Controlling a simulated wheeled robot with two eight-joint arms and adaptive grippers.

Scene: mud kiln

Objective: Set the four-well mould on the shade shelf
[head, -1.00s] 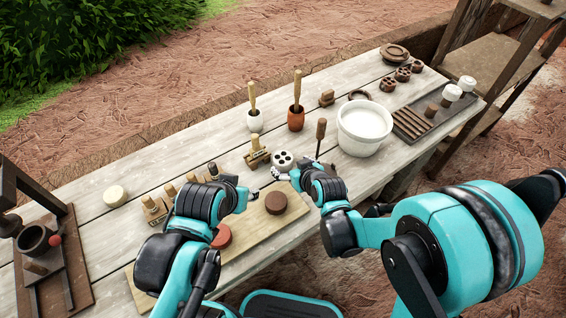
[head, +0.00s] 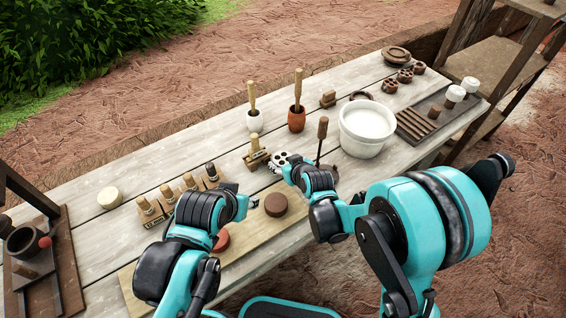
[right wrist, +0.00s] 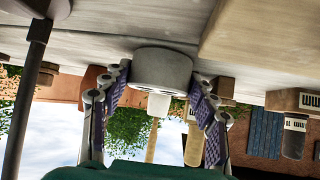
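The pale round mould (head: 281,157) with dark wells in its top lies on the table, partly covered by my right gripper (head: 285,167). In the right wrist view, which looks upside down, the mould (right wrist: 162,68) sits between the two spread fingers of that gripper (right wrist: 160,82). The fingers flank it closely; I cannot tell whether they touch it. My left gripper (head: 247,196) hangs over the board near a dark brown disc (head: 276,204), its fingers apart and nothing seen between them. The wooden shelf (head: 490,62) stands beyond the table's right end.
A stamp block (head: 256,157) stands close left of the mould, and a dark upright tool (head: 322,135) close right. A white bucket (head: 366,130) is farther right. Small brown moulds (head: 404,76) and a dark ribbed tray (head: 425,122) lie toward the shelf.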

